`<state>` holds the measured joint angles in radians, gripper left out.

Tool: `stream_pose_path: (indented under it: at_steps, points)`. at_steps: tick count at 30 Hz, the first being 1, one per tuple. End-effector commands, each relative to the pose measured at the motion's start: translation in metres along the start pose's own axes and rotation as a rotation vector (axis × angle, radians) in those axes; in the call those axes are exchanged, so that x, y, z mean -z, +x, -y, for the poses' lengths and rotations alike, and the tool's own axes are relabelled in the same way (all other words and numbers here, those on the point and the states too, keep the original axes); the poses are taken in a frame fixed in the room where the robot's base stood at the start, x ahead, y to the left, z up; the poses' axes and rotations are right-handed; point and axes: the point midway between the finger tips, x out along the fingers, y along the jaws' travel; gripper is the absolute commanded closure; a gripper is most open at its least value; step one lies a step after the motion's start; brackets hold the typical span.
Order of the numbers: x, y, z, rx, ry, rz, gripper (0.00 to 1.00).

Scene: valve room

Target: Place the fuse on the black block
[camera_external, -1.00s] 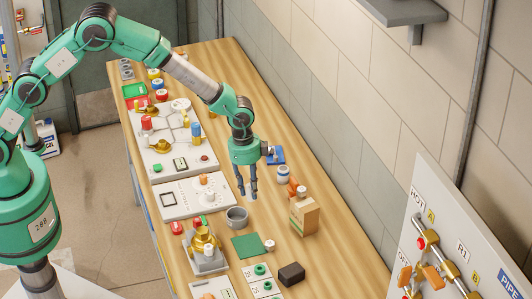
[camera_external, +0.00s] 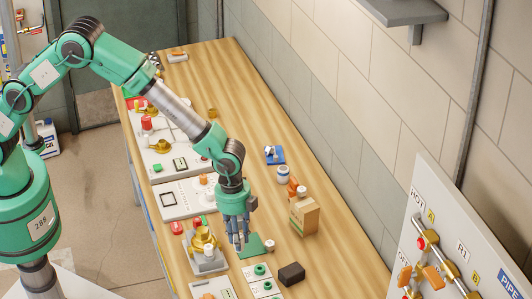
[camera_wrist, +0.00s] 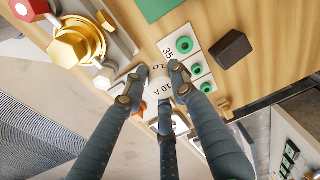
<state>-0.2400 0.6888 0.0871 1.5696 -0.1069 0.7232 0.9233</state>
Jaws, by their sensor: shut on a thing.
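The black block (camera_external: 291,274) lies on the table near the right front; it also shows in the wrist view (camera_wrist: 231,49). My gripper (camera_external: 238,245) is low over the table, left of the black block and apart from it. In the wrist view my gripper's fingers (camera_wrist: 155,85) are closed around a pale piece marked "10 A", which looks like the fuse (camera_wrist: 157,72). The fingers hide much of it. In the external view the held piece is too small and covered to make out.
A white panel with green rings (camera_external: 262,283) lies left of the black block. A green mat (camera_external: 252,245) lies behind it, partly hidden by my gripper. A brass fixture (camera_external: 204,243) stands left of my gripper, and a cardboard box (camera_external: 304,215) stands behind the block.

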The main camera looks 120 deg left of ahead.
Motion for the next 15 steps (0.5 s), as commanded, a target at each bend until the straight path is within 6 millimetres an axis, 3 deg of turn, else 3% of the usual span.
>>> stream_pose_path:
  at_steps: [15]
  points:
    - [0.012, 0.003, 0.014, 0.001, -0.001, -0.001, 1.00]
